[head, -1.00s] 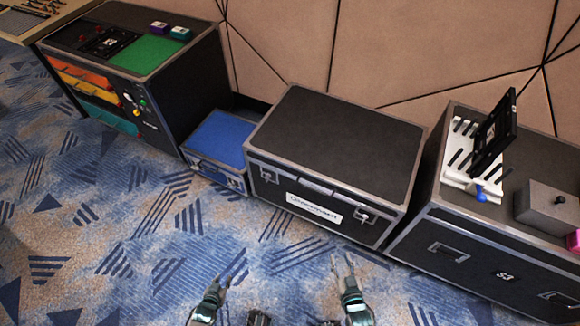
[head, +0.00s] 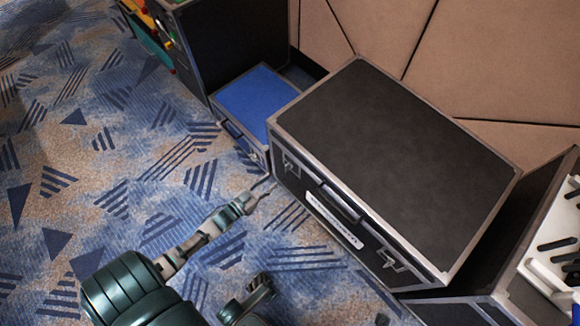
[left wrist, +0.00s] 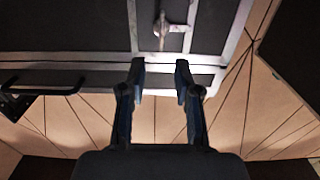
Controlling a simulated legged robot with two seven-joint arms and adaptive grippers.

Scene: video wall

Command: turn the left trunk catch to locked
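The black trunk (head: 390,150) with metal edges stands in the middle of the head view. Its left catch (head: 291,164) is a small metal fitting near the front face's left end. In the left wrist view the catch's lever (left wrist: 162,28) runs upright in the picture. My left gripper (head: 262,190) is just in front of and below the catch, apart from it. In the left wrist view its two fingers (left wrist: 160,78) are spread with nothing between them, and the catch shows just beyond the gap.
The trunk's right catch (head: 393,262), carry handle (head: 340,203) and white label (head: 334,222) are on the same front face. A low blue-topped case (head: 256,100) stands close on the left. Another case (head: 480,310) is at lower right. Carpet is clear in front.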

